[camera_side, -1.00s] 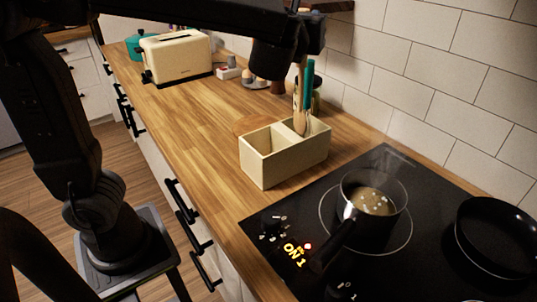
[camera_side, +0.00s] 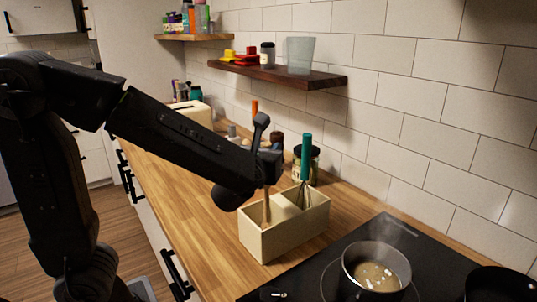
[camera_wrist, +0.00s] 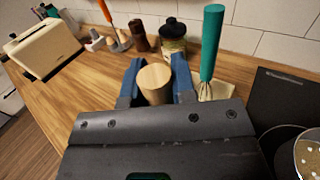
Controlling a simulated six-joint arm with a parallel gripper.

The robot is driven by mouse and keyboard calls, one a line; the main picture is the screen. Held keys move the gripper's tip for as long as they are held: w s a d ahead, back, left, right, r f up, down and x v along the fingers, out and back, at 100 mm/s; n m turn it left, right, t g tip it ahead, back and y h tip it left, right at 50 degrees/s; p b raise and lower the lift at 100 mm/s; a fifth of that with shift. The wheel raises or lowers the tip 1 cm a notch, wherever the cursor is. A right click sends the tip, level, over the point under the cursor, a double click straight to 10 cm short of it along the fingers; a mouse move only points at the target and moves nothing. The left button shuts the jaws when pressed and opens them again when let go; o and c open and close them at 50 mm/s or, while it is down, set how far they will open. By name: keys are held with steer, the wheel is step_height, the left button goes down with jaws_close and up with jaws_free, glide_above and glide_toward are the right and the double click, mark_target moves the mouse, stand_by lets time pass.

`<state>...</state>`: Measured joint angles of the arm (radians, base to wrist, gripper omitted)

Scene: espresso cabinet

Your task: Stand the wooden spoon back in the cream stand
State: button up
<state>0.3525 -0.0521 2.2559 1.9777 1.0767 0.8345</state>
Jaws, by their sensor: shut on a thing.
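The cream stand (camera_side: 284,239) is a box with two compartments on the wooden counter. My gripper (camera_side: 269,170) is low over its left compartment and shut on the wooden spoon (camera_side: 267,208). The spoon is near upright, its lower part going down into the left compartment; whether it touches the floor is hidden. In the wrist view the round end of the spoon's handle (camera_wrist: 154,80) sits between the blue fingers. A teal-handled whisk (camera_side: 306,155) stands in the right compartment, apart from the spoon.
The stove with a steaming pot (camera_side: 376,270) is at the front right. A jar (camera_side: 313,165) stands behind the stand. A dark shelf (camera_side: 275,73) hangs on the wall above. The toaster (camera_side: 191,112) is farther back. Counter left of the stand is clear.

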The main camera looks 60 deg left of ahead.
steer(key=shift+f, duration=0.25)
steer(key=shift+f, duration=0.15)
steer(key=o, duration=0.9)
